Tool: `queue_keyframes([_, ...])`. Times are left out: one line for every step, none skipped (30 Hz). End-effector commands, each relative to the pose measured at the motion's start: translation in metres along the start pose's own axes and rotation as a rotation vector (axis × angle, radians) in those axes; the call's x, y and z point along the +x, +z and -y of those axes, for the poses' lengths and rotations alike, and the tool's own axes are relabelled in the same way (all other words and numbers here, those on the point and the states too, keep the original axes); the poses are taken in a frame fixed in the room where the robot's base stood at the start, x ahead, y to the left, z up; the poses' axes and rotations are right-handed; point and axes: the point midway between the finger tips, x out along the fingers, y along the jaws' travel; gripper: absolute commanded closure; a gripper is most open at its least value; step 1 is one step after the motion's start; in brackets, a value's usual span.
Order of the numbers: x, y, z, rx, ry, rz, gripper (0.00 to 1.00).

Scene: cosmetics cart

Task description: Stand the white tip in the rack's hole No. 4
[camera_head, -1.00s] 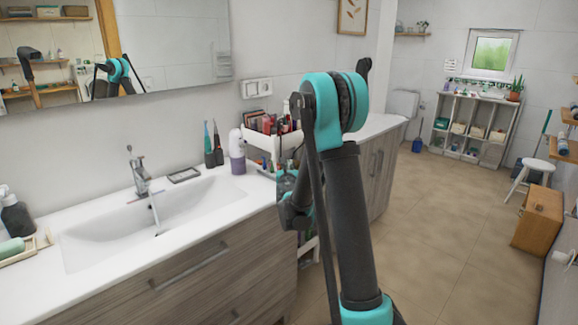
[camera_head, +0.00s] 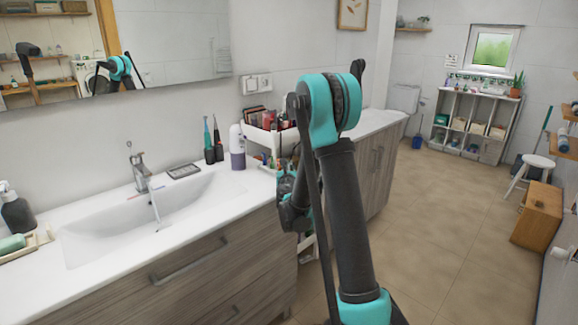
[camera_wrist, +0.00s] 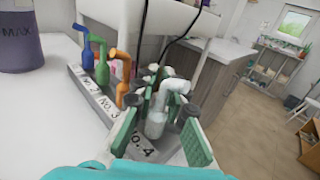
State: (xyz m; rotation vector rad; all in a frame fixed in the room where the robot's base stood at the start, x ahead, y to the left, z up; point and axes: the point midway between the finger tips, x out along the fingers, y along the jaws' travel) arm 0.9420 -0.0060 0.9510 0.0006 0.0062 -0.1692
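The white tip (camera_wrist: 157,118), with a bent upper end, stands roughly upright between the fingers of my gripper (camera_wrist: 160,130) in the wrist view. It is beside the No. 4 label at the near end of the grey rack (camera_wrist: 88,90). The green finger pads are spread, with a visible gap on each side of the tip. The tip's foot and hole No. 4 are partly hidden, so I cannot tell how deep it sits. Blue (camera_wrist: 80,33), green (camera_wrist: 101,65) and orange (camera_wrist: 122,90) tips stand along the rack. In the head view my arm hides most of the rack.
A purple-labelled bottle (camera_wrist: 15,45) stands left of the rack; it also shows in the head view (camera_head: 237,148). The white cart (camera_head: 262,136) with cosmetics stands beside the sink counter (camera_head: 100,275). Dark cords hang behind the rack.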

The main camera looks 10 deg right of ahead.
Motion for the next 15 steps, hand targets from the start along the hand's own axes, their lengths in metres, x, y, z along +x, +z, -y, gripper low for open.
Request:
queue_keyframes([-0.0001,0.0002,0.0,0.0,0.0,0.0,0.79])
queue_keyframes([-0.0001,0.0002,0.0001,0.0,0.0,0.0,0.76])
queue_keyframes([-0.0002,0.0002,0.0001,0.0,0.0,0.0,0.71])
queue_keyframes([-0.0002,0.0002,0.0001,0.0,0.0,0.0,0.67])
queue_keyframes([-0.0002,0.0002,0.0001,0.0,0.0,0.0,0.64])
queue_keyframes([-0.0002,0.0002,0.0,0.0,0.0,0.0,0.64])
queue_keyframes([-0.0002,0.0002,0.0,0.0,0.0,0.0,0.64])
queue_keyframes([-0.0002,0.0002,-0.0001,0.0,0.0,0.0,0.64])
queue_keyframes([-0.0002,0.0002,-0.0002,0.0,0.0,0.0,0.64])
queue_keyframes([-0.0002,0.0002,-0.0002,0.0,0.0,0.0,0.64])
queue_keyframes([-0.0002,0.0002,-0.0002,0.0,0.001,0.0,0.64])
queue_keyframes([-0.0003,0.0002,-0.0003,0.0,0.001,0.0,0.64])
queue_keyframes([-0.0006,0.0002,-0.0003,0.0,0.001,0.0,0.64])
queue_keyframes([-0.0014,0.0002,-0.0004,0.0,0.001,0.0,0.64])
queue_keyframes([-0.0034,0.0002,-0.0004,0.0,0.001,0.0,0.64])
